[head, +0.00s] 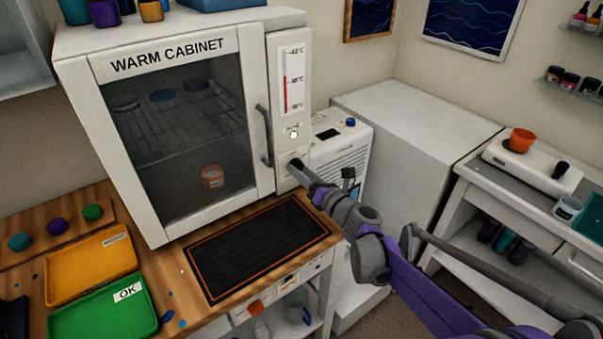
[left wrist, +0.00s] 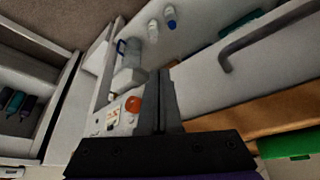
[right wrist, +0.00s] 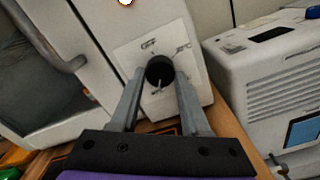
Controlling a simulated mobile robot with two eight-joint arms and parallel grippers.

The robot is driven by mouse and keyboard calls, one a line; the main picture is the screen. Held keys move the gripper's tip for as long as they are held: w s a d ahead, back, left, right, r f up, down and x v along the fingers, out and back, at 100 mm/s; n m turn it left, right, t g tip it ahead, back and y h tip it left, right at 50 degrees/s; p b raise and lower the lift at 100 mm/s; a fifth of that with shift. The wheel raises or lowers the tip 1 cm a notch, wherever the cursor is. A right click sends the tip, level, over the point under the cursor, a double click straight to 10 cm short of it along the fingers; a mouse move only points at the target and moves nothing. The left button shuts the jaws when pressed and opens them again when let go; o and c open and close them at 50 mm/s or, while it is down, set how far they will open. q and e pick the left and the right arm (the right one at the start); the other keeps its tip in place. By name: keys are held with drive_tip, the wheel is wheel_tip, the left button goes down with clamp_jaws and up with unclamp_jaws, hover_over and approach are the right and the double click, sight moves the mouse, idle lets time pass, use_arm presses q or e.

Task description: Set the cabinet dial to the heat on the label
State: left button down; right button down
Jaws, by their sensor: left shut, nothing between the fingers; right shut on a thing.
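The white warm cabinet (head: 75,95) stands on the wooden bench, its glass door shut. Its dark round dial (right wrist: 160,70) sits on a white plate at the lower right of the front. My right gripper (head: 298,166) is shut on the dial; in the right wrist view its fingers (right wrist: 158,82) press on both sides. "OFF" is printed above the dial; a smaller mark to its right is hard to read. A pale line shows on the dial's lower face. A thermometer strip (head: 292,80) has a red column in its lower part. My left gripper (left wrist: 167,105) is shut and empty.
An orange cup (head: 213,178) stands inside the cabinet. A black mat (head: 258,245) lies before it. An orange tray (head: 92,267) and a green tray marked OK (head: 103,310) lie at left. A white machine (head: 342,148) stands right of the cabinet.

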idle(0.3)
drive_tip(key=shift+c, duration=2)
unclamp_jaws()
drive_tip(key=v, duration=1.1)
drive_tip(key=shift+w+a, duration=0.1)
